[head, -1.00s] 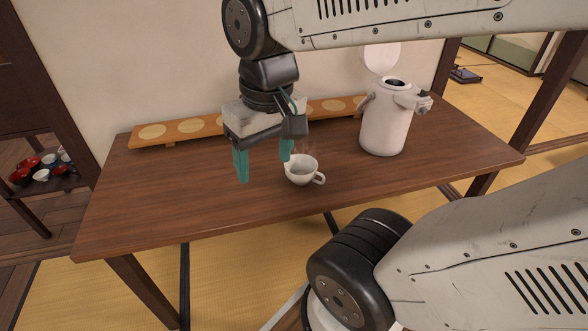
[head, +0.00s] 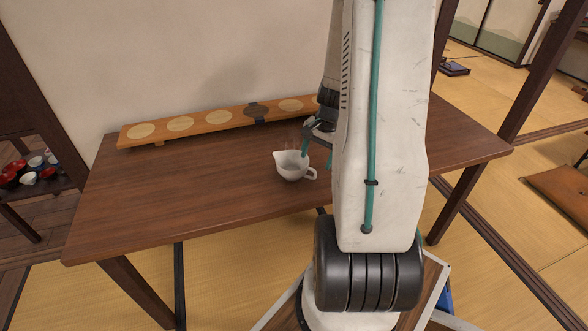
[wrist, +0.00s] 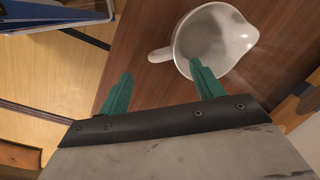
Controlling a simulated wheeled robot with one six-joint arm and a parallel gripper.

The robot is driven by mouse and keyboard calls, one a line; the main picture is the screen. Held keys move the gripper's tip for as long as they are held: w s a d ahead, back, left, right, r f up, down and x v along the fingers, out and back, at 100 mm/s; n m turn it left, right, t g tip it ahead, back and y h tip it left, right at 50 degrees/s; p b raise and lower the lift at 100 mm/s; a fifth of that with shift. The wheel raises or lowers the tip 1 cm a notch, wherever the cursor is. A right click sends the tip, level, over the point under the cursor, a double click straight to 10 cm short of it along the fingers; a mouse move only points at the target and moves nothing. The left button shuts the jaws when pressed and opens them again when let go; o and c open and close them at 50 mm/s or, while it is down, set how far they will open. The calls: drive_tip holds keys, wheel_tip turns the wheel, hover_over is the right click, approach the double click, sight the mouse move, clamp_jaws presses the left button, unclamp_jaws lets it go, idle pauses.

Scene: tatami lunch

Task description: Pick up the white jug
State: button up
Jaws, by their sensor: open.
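One fingertip overlaps the jug's rim; contact cannot be told.
A long wooden board (head: 215,126) with round discs lies along the table's back by the wall. The table (head: 150,215) is clear left of the jug. A low stand with red and white bowls (head: 30,172) is at far left. The pot seen earlier is hidden by my arm.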

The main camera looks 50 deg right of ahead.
sight(311, 170)
drive_tip(key=f, duration=0.2)
drive_tip(key=w+f, duration=0.1)
drive_tip(key=f, duration=0.1)
drive_tip(key=a+f, duration=0.1)
drive_tip(key=f, duration=0.2)
drive_tip(key=shift+w, duration=0.15)
drive_tip(key=shift+c, duration=0.4)
drive_tip(key=shift+a, duration=0.1)
drive_tip(key=c, duration=1.2)
